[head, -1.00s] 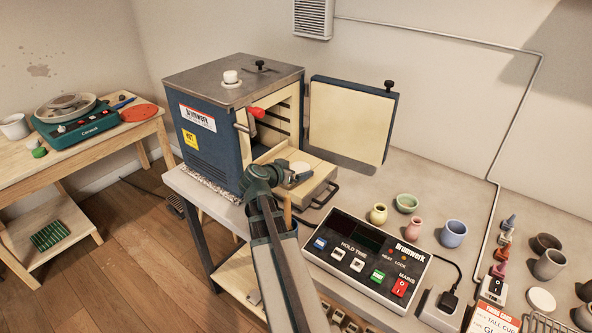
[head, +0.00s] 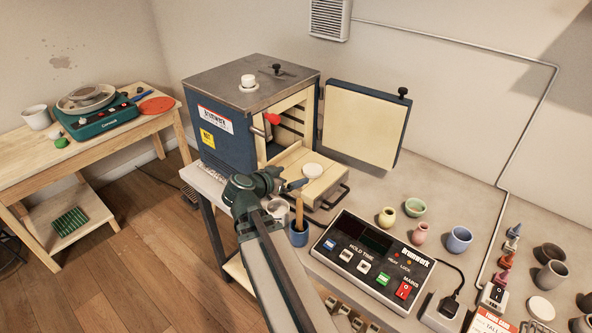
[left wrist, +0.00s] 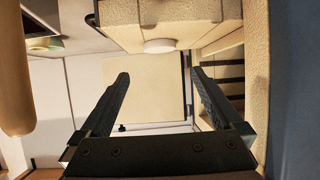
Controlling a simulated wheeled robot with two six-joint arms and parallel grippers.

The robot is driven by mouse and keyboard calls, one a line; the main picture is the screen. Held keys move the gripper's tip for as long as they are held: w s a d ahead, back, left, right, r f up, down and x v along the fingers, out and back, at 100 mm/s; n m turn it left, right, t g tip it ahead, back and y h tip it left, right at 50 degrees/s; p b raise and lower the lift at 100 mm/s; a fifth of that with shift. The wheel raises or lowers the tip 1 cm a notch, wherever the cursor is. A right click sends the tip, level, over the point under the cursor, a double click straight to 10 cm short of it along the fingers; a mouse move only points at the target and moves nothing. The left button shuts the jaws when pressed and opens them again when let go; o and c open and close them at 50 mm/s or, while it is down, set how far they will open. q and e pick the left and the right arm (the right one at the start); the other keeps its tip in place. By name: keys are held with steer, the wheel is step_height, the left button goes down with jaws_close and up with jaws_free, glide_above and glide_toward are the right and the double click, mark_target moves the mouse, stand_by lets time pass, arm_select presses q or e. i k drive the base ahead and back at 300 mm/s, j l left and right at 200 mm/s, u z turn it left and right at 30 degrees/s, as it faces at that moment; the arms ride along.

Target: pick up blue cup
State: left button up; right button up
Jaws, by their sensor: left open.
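The blue cup (head: 459,239) stands upright on the grey bench, right of the control box and among small pots. My left gripper (head: 291,186) is in front of the open kiln, far to the left of the cup. It is open and empty; its two dark fingers stand apart in the left wrist view (left wrist: 159,77). The cup cannot be made out in the left wrist view. My right gripper is not in view.
The kiln (head: 222,137) has its door (head: 360,125) swung open. A control box (head: 370,260), a dark blue tool pot (head: 299,236), a yellow vase (head: 387,217), a pink vase (head: 419,232) and a green bowl (head: 414,207) share the bench.

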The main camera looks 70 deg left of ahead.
mark_target(460, 238)
steer(key=k+l, duration=0.15)
steer(key=k, duration=0.35)
steer(key=k+l, duration=0.15)
steer(key=k, duration=0.35)
